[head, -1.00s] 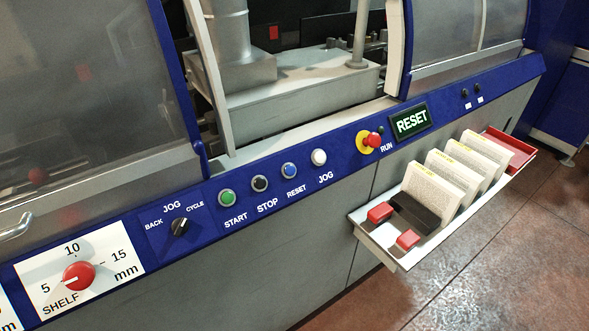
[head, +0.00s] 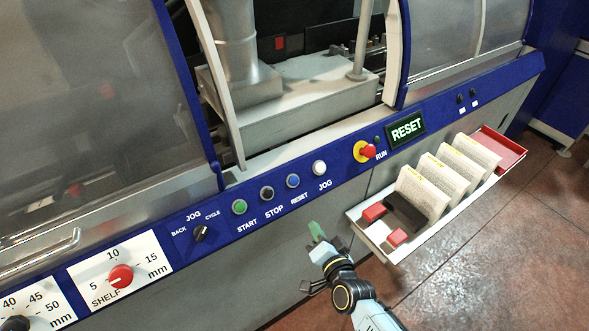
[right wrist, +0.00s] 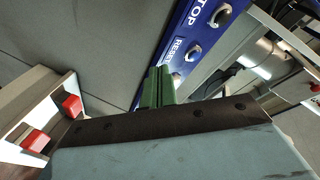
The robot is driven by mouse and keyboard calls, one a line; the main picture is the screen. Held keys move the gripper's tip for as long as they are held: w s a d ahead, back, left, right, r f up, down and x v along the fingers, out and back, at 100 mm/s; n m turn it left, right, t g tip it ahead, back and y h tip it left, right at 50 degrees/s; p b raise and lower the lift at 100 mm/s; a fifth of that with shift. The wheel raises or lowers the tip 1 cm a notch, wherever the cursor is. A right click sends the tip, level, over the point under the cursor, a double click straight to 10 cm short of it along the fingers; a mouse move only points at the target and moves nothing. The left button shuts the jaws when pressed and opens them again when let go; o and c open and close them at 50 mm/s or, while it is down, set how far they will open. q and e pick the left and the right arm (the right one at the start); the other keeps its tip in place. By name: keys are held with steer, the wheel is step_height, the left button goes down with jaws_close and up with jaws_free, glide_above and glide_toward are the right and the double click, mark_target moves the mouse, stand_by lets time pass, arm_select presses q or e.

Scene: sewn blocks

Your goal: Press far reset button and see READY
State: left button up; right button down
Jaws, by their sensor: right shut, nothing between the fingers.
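The blue RESET button (head: 293,181) sits on the blue control panel (head: 330,188), between the black STOP button (head: 267,193) and the white JOG button (head: 320,167). The green display (head: 407,130) on the panel reads RESET. My right gripper (head: 316,231) has green fingertips and is shut and empty. It is in front of the machine, below the RESET and JOG buttons in the head view, apart from the panel. In the right wrist view the shut fingers (right wrist: 157,86) stand beside the RESET label (right wrist: 178,50) and partly cover the panel there. My left gripper is not in view.
A green START button (head: 239,207) and a red emergency knob (head: 368,151) are on the same panel. A tray (head: 372,236) with sewn blocks and red pieces juts out right of my gripper. Open floor (head: 500,260) lies at the lower right.

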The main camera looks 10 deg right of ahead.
mark_target(293, 181)
arm_select(q)
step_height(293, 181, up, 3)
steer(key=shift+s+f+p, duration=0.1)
steer(key=shift+p, duration=0.85)
arm_select(e)
steer(key=w+r+m+t+h, duration=0.1)
steer(key=w+r+m+t, duration=0.2)
steer(key=r, duration=0.9)
steer(key=shift+d+r, duration=0.3)
steer(key=shift+r, duration=0.1)
arm_select(q)
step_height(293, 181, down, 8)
steer(key=b, duration=0.7)
steer(key=shift+b, duration=0.3)
arm_select(e)
steer(key=shift+w+a+f, duration=0.4)
steer(key=shift+w+f, duration=0.55)
steer(key=shift+w, duration=0.15)
steer(key=shift+w+a+f, duration=0.35)
steer(key=shift+w+f, duration=0.6)
steer(key=shift+w, duration=0.1)
steer(key=shift+w+a+f, duration=0.4)
steer(key=shift+w+f, duration=0.55)
steer(key=shift+w, duration=0.15)
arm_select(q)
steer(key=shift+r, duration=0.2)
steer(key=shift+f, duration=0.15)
arm_select(e)
steer(key=shift+f, duration=0.1)
